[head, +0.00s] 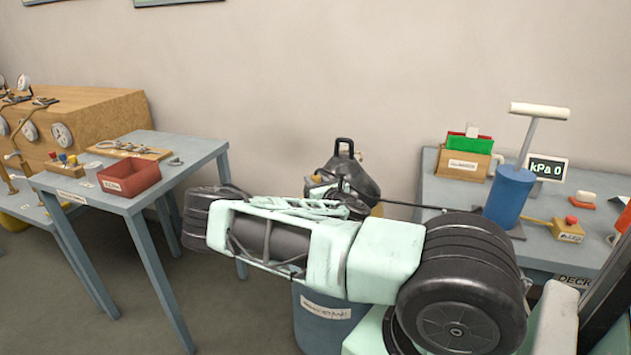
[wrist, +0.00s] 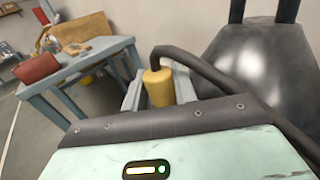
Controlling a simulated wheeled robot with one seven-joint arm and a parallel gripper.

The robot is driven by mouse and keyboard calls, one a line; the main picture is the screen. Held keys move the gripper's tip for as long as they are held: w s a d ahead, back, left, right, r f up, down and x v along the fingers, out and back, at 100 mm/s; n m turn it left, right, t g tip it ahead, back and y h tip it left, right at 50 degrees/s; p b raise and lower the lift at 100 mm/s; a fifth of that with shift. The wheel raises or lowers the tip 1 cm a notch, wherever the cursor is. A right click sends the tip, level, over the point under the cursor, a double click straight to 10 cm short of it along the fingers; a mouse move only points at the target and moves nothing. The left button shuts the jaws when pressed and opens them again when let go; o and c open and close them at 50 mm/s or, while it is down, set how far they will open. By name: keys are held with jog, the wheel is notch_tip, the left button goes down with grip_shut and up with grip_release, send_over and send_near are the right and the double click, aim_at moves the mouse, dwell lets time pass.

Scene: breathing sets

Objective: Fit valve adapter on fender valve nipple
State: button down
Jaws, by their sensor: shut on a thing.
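My gripper (wrist: 158,94) is shut on a yellow cylindrical piece, which I take to be the valve adapter (wrist: 158,87). A black hose (wrist: 205,66) bends out of its top and runs to the right. The adapter stands roughly upright between the grey fingers. The dark fender (wrist: 262,62) is close on the right in the wrist view. In the head view the fender (head: 350,174) shows behind my arm, with a loop handle on top. My gripper (head: 345,196) is in front of it there. I cannot make out the valve nipple for certain, nor whether the adapter touches it.
A labelled blue drum (head: 325,322) stands below my arm. On the right table (head: 440,195) are a blue hand pump (head: 509,196), a kPa display reading 0 (head: 546,168) and a wooden box (head: 462,165). The left table (head: 205,146) holds a red bin (head: 129,178).

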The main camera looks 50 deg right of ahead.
jog(key=shift+f+b, duration=0.55)
jog(key=shift+f, duration=0.1)
jog(key=shift+f, duration=0.25)
jog(key=c, duration=1)
grip_release()
jog(key=shift+c, duration=0.2)
jog(key=p+v, duration=0.1)
jog(key=v, duration=1.6)
jog(key=shift+s, duration=0.2)
